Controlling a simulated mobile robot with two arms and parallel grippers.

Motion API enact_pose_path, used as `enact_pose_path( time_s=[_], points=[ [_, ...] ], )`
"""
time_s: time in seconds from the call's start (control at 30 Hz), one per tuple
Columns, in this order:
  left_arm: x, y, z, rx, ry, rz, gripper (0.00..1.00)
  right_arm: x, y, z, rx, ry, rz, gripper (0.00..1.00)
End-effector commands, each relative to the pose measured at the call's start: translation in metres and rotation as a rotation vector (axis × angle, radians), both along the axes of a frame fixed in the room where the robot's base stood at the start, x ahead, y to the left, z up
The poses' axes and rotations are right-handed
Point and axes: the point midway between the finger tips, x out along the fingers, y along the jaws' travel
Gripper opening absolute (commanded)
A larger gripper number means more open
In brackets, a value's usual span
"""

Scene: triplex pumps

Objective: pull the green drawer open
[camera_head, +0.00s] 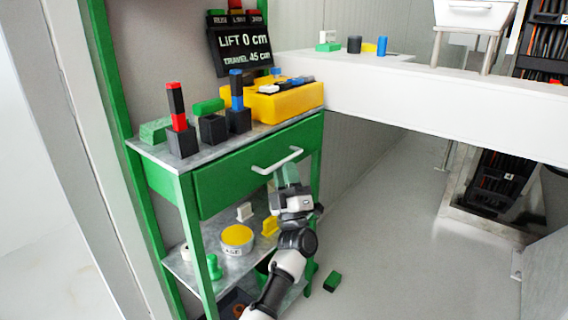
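The green drawer (225,182) is set under the metal top of the green bench, and its front looks flush with the frame. Its pale bar handle (277,161) runs across the right half of the front. My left gripper (286,174) is just below the handle, with its fingers pointing up toward it. The fingers blend with the green front, so their gap and any contact with the handle are unclear. My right gripper is not in view.
The bench top holds black blocks with coloured pegs and a yellow box (285,101). The lower shelf holds a yellow-topped round tin (237,237) and small parts. A green block (332,281) lies on the floor.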

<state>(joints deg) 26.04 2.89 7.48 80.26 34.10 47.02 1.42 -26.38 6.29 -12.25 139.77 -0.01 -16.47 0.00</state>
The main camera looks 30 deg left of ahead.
Motion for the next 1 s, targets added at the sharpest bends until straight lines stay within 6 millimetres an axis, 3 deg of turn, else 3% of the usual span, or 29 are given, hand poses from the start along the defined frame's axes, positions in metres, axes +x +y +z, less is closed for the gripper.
enact_pose_path(
  time_s=[0.2,0.53,0.7,1.0],
  points=[
    [0.011,0.012,0.018,0.0,0.002,-0.001,0.22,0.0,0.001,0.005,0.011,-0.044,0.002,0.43],
    [0.012,0.014,0.021,0.0,0.002,-0.001,0.22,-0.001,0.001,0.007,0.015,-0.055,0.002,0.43],
    [0.012,0.014,0.021,0.0,0.002,-0.001,0.0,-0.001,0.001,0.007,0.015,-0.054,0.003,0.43],
    [0.012,0.013,0.021,0.0,0.002,-0.002,0.0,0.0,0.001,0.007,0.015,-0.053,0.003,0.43]
  ],
)
